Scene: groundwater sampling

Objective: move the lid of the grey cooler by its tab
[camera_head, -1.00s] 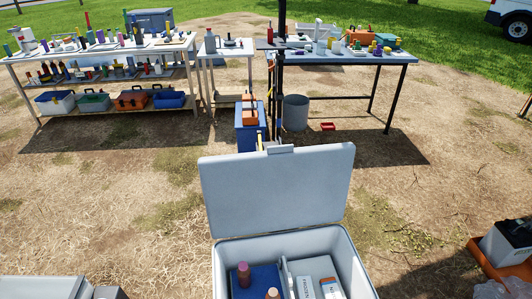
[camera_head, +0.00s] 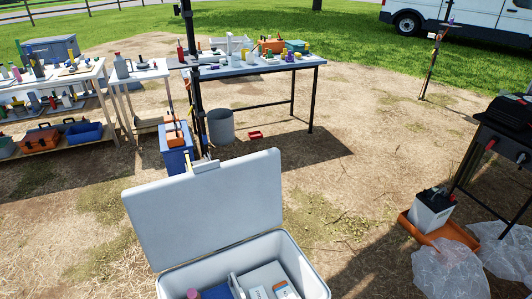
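The grey cooler (camera_head: 312,276) stands at the bottom centre of the head view, and the picture's lower edge cuts it off. Its lid (camera_head: 205,210) stands raised, tilted up at the back of the box. A small grey tab (camera_head: 206,167) sits at the middle of the lid's top edge. Inside are a blue block, a pink-capped bottle (camera_head: 194,294) and white packs (camera_head: 266,279). Neither of my grippers shows in this view.
A blue table (camera_head: 262,70) with bottles and cases stands behind, with a grey bucket (camera_head: 221,126) beneath. A shelf table (camera_head: 55,77) is at left. An orange tray (camera_head: 440,234) and clear plastic bags (camera_head: 450,271) lie at right. Dry ground between is open.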

